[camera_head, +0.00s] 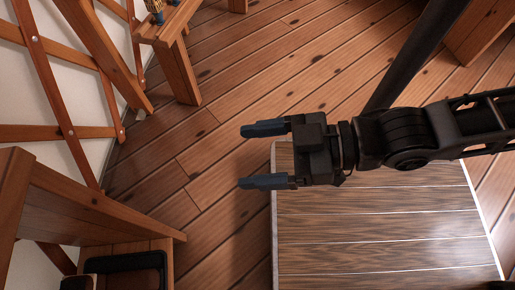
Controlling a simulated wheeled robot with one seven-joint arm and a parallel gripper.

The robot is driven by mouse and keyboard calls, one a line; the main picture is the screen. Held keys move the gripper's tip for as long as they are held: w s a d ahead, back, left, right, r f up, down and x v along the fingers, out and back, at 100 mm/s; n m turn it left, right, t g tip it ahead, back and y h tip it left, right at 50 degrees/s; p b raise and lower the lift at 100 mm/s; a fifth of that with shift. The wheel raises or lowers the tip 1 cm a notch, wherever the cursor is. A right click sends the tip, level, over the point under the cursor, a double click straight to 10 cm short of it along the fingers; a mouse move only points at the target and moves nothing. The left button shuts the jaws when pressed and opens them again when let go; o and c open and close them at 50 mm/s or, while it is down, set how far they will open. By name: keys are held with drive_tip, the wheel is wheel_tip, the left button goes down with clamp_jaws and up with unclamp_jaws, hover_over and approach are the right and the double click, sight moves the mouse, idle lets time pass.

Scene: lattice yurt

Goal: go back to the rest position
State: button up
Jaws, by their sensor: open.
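My gripper (264,156) reaches in from the right and points left in the head view. Its two blue-tipped fingers are parallel and apart, with nothing between them. The fingertips stick out past the left edge of a wooden board-like surface (380,240) with a pale rim. The plank floor shows below the fingers.
A lattice wall (45,75) runs along the left. A small wooden stand (178,65) with a patterned object on it is at the top left. Wooden furniture (80,205) with dark items fills the bottom left. Plank floor (270,60) is clear above my gripper.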

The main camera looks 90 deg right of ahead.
drive_tip(key=shift+r, duration=0.1)
wheel_tip(320, 180, up, 30)
drive_tip(key=p, duration=3)
